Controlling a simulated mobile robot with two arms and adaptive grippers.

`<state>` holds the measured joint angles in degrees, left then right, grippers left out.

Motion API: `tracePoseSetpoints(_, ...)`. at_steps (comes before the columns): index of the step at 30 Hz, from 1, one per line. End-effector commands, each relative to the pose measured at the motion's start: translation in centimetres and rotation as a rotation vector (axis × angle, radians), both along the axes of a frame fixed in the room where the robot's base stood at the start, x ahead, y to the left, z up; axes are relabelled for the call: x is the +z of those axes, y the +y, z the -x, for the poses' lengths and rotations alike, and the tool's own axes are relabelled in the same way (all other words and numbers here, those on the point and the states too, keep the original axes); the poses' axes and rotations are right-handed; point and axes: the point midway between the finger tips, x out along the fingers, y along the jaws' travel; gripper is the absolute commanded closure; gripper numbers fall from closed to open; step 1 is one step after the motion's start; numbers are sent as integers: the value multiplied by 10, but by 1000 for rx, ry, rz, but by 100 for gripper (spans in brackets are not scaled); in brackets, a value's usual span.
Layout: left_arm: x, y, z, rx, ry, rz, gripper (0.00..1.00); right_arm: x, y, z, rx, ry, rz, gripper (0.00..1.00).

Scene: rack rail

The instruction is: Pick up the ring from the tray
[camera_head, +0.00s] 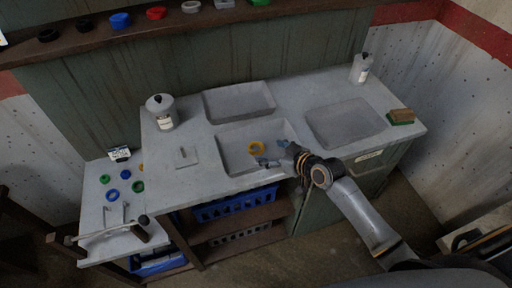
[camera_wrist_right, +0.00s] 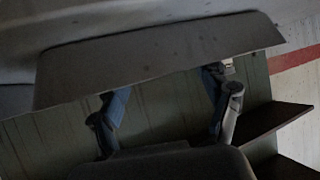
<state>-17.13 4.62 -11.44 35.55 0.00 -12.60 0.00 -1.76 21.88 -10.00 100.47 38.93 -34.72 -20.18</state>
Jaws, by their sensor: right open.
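The yellow ring (camera_head: 256,148) lies in the grey shallow tray (camera_head: 233,165) at the front middle of the counter. My right gripper (camera_head: 271,153) comes in from the lower right, over the right part of this tray. Its fingers are apart, with one fingertip low and close to the ring and the other farther up and right. Nothing shows between them. In the right wrist view the open gripper (camera_wrist_right: 163,90) has a finger on each side and a grey slab-like surface beyond. The ring is not visible there. My left gripper is out of view.
Two more shallow trays sit on the counter, one behind (camera_head: 240,103) and one to the right (camera_head: 346,123). Bottles (camera_head: 161,113) stand at both back ends, and a brush (camera_head: 401,117) lies at right. A side table (camera_head: 97,213) at left holds several coloured rings.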

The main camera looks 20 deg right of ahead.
Motion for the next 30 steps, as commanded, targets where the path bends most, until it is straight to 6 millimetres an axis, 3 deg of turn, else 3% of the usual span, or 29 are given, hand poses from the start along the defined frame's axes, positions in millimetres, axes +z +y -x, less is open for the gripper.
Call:
tracePoseSetpoints(13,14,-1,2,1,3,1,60,-20,23,-35,0,0,-1,23)
tracePoseSetpoints(23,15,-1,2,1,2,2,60,-24,26,-40,0,0,0,23)
tracePoseSetpoints(26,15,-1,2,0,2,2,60,-24,26,-40,0,0,0,37)
tracePoseSetpoints(30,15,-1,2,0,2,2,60,-24,26,-40,0,0,0,66)
